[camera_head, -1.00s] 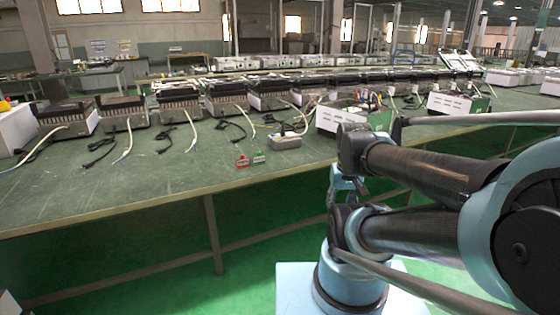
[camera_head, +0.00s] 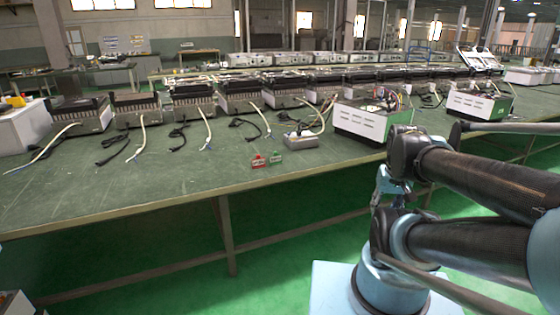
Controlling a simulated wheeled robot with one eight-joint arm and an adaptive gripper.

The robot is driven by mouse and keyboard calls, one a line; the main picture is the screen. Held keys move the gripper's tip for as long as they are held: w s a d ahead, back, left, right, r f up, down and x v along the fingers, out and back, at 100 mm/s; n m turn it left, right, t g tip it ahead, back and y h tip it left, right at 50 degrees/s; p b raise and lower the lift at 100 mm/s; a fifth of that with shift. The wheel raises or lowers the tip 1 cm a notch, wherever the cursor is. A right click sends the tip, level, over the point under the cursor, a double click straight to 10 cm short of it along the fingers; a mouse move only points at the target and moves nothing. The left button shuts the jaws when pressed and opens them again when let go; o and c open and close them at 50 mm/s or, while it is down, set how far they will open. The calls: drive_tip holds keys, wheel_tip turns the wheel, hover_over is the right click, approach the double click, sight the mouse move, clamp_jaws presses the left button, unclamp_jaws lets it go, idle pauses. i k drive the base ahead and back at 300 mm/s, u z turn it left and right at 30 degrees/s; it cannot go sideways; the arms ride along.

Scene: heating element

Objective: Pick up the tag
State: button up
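A small red tag (camera_head: 258,161) stands on the green table near its front edge, in the middle of the head view. A small green tag (camera_head: 276,158) stands just to its right. Both carry pale markings too small to read. My arm is folded at the right of the view, well apart from both tags. What seems to be my gripper (camera_head: 384,188) is small and partly hidden below the dark arm joint, in front of the table edge. Its fingers are not clear, and I see nothing held in it.
The long green table (camera_head: 150,185) has clear room at its front left. A grey box (camera_head: 301,140) lies just behind the tags. Several heater units with loose cables line the back. A white-and-green open unit (camera_head: 362,122) stands to the right.

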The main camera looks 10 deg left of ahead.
sight(275, 159)
drive_tip(key=i, duration=0.95)
drive_tip(key=u, duration=0.05)
